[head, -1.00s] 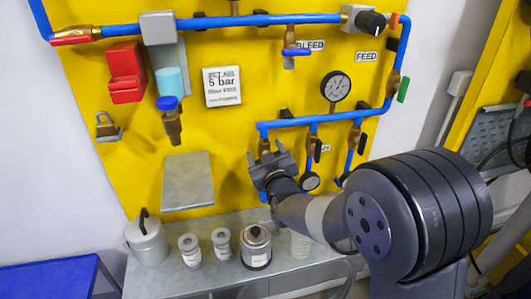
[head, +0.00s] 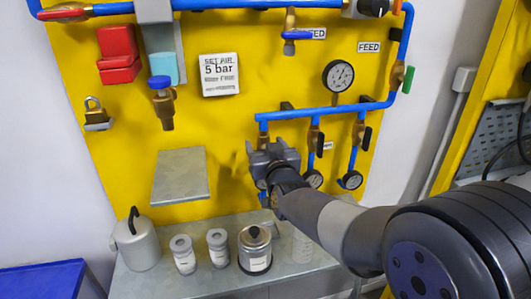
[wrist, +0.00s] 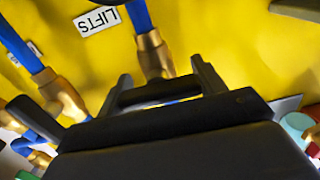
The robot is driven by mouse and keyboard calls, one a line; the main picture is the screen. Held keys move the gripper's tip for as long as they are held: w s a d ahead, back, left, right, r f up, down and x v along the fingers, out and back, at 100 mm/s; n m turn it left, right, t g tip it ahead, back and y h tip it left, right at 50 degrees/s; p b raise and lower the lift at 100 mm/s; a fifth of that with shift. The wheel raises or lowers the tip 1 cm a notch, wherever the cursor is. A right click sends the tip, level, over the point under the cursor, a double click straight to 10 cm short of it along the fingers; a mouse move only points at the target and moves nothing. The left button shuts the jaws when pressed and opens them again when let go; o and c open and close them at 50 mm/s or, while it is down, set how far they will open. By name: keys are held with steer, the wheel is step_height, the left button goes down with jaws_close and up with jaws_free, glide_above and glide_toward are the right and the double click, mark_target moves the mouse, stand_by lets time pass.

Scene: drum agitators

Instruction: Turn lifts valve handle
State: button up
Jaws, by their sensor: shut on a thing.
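The lifts valve (wrist: 153,52) is a brass body on a blue pipe, beside the white LIFTS label (wrist: 98,18) in the wrist view. Its black handle (wrist: 158,92) lies crosswise between the two fingers of my gripper (wrist: 162,86). The gripper is shut on this handle. In the head view my gripper (head: 272,152) is at the leftmost of the short blue drop pipes and hides most of the valve and handle. The handle's exact angle on the valve is hard to tell.
A grey shelf plate (head: 180,176) juts out to the left. Below, a metal bench holds a lidded pot (head: 138,240) and several canisters.

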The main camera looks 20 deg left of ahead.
steer(key=o, duration=1)
steer(key=b+v, duration=0.2)
steer(key=v, duration=0.9)
steer(key=shift+a, duration=0.15)
